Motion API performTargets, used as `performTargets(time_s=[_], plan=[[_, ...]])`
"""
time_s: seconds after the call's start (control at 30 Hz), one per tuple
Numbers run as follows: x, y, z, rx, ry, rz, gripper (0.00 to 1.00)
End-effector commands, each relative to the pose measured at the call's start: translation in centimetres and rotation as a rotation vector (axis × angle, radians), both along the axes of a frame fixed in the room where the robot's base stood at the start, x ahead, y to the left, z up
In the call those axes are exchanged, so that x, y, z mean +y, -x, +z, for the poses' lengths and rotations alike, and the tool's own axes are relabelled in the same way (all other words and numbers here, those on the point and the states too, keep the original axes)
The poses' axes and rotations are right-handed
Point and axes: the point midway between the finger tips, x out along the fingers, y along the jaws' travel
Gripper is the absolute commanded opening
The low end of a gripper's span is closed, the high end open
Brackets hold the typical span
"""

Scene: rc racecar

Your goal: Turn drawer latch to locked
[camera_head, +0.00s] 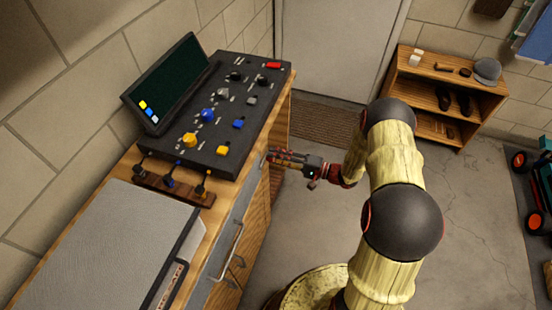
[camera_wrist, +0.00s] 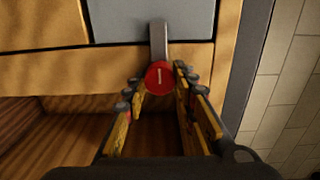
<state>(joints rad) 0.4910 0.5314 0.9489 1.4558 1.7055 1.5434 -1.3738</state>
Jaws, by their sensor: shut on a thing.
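The latch is a round red knob (camera_wrist: 158,78) with a white line, and a grey bar (camera_wrist: 159,40) runs up from it over the edge of a grey drawer front (camera_wrist: 120,20) in the wrist view. The bar looks upright in that view. My gripper (camera_wrist: 160,88) has its fingers on either side of the knob and is shut on it. In the head view, my gripper (camera_head: 277,157) reaches the front of the wooden cabinet (camera_head: 258,205), just right of the control panel. The latch is too small and covered there to make out.
A black control panel (camera_head: 180,155) with coloured knobs and a screen (camera_head: 170,85) stand on the cabinet top. A metal handle (camera_head: 233,245) sticks out from the front. An open compartment (camera_wrist: 60,135) lies below the latch. A shoe shelf (camera_head: 440,80) stands at the back right.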

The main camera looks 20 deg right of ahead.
Motion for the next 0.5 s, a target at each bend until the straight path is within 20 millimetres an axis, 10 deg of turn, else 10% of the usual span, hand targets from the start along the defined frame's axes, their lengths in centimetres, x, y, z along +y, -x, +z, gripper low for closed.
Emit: performTargets(time_s=[0.43,0.47,0.5], plan=[[0.06,0.12,-0.17,-0.004,0.007,0.001,0.02],[0.06,0.12,-0.17,-0.004,0.007,0.001,0.28],[0.06,0.12,-0.17,-0.004,0.007,0.001,0.30]])
